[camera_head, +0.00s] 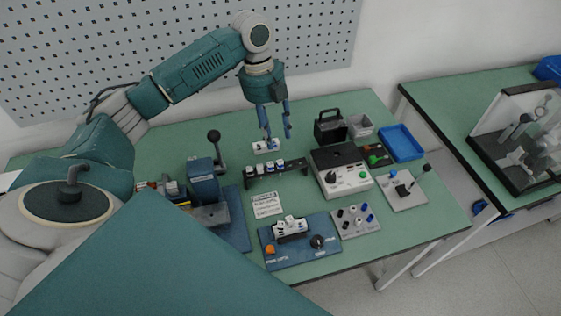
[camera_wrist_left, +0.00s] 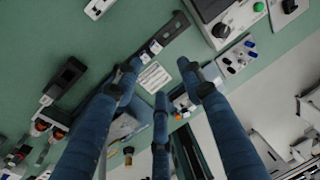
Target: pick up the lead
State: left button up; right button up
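My left gripper (camera_head: 276,134) hangs above the far middle of the green table with its blue fingers apart. Nothing shows between them. The left wrist view also shows the gripper (camera_wrist_left: 160,75) with its fingers spread over the table. No lead can be made out for certain in either view. A small white piece (camera_head: 266,147) lies on the table just below the fingers in the head view; it seems to show at the top of the left wrist view (camera_wrist_left: 98,8). My right gripper is not in view.
A dark rack (camera_head: 290,170) with small white-topped pieces stands nearer than the gripper. Right of it are a grey tester box (camera_head: 341,178), a black case (camera_head: 329,128) and a blue tray (camera_head: 402,141). A lever press (camera_head: 204,185) stands left. A blue fixture (camera_head: 298,253) is in front.

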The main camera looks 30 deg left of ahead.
pick_arm(q)
jog(key=p, duration=0.1)
send_over(280, 161)
jog(key=f, duration=0.3)
jog(key=a+f, duration=0.1)
jog(key=shift+s+f, duration=0.2)
jog(key=shift+f, duration=0.2)
jog(key=shift+s+d+f, duration=0.1)
jog(key=shift+d+f, duration=0.2)
jog(key=shift+f, duration=0.3)
notch_tip(280, 161, down, 4)
jog(key=p, duration=0.2)
jog(key=shift+f+p, duration=0.2)
jog(key=shift+p, duration=0.15)
jog(key=shift+d+f, duration=0.15)
jog(key=shift+f, duration=0.35)
jog(key=shift+w, duration=0.2)
jog(key=c, duration=0.8)
jog(key=shift+c, duration=0.8)
